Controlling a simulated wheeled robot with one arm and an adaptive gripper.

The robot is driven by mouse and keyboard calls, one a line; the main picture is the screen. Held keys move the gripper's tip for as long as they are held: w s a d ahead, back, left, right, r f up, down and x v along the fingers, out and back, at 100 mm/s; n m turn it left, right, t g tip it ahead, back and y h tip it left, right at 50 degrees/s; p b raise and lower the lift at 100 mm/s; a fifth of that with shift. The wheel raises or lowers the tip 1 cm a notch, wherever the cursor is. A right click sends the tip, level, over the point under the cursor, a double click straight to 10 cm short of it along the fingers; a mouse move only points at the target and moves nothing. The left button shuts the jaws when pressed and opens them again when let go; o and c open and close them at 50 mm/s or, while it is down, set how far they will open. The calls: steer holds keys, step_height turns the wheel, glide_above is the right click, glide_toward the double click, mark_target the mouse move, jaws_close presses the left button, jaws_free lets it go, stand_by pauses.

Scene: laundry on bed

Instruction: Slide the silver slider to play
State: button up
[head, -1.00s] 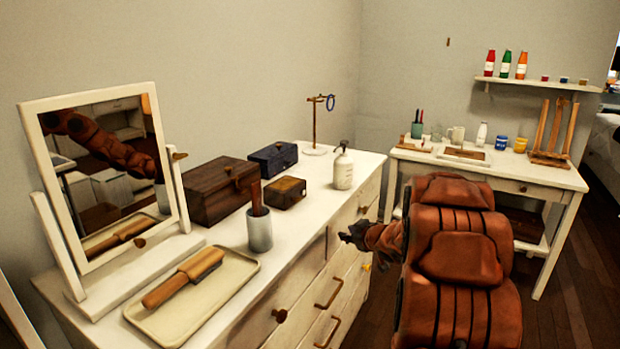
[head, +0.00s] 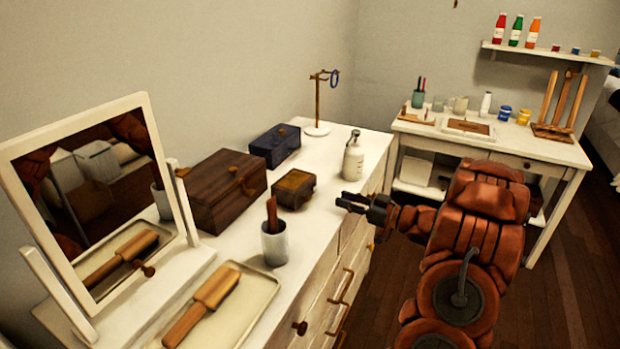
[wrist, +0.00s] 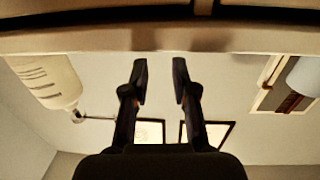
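I cannot make out a silver slider in either view. My gripper (head: 350,202) is at the front edge of the white dresser (head: 335,135), right of the small brown box (head: 294,188) and in front of the white pump bottle (head: 353,160). In the wrist view, which looks upside down, its two dark fingers (wrist: 160,68) stand apart with nothing between them. The dresser's edge (wrist: 160,38) crosses the top of that view, and the bottle (wrist: 45,80) is at the left.
A dark wooden box (head: 222,185), a blue box (head: 275,145), a grey cup (head: 275,244), a tray (head: 255,298) with a brush and a mirror (head: 90,190) stand on the dresser. A ring stand (head: 317,110) is at the back. A white table (head: 500,145) stands at the right.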

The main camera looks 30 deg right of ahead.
mark_target(315, 188)
steer(key=shift+w+a+r, duration=0.1)
steer(key=shift+w+a, duration=0.05)
steer(key=shift+w, duration=0.5)
steer(key=shift+p+x, duration=0.6)
steer(key=shift+x, duration=2.95)
steer(key=shift+c, duration=0.4)
jaws_close()
